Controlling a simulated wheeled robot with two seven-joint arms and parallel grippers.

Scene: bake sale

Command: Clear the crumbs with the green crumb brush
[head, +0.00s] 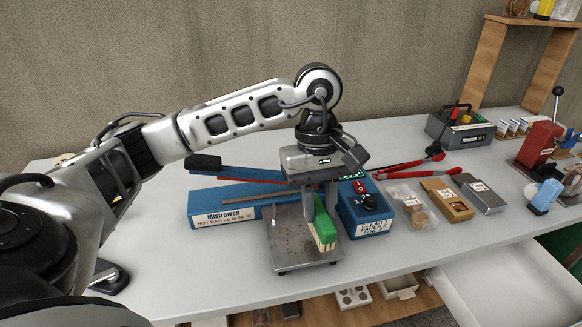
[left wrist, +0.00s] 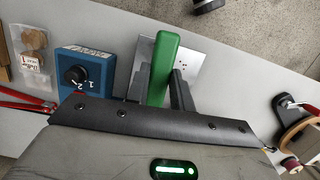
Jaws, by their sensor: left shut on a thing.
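My left gripper (head: 318,208) is shut on the green crumb brush (head: 324,226), fingers pointing down. The brush is upright with its pale bristles low, at the right part of a square metal plate (head: 288,252). I cannot tell whether the bristles touch the plate. Small reddish-brown crumbs (head: 289,243) are scattered on the plate, left of the brush. In the left wrist view the green brush (left wrist: 162,68) stands between the dark fingers, with the plate (left wrist: 195,68) behind it. My right gripper is not in view.
A blue box with a dial (head: 366,212) stands close right of the plate. A long blue Mistrowen box (head: 225,207) lies to its left. Red-handled tongs (head: 405,163), packets and a wooden box (head: 447,199) lie farther right. An open white drawer (head: 510,285) juts out at the front right.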

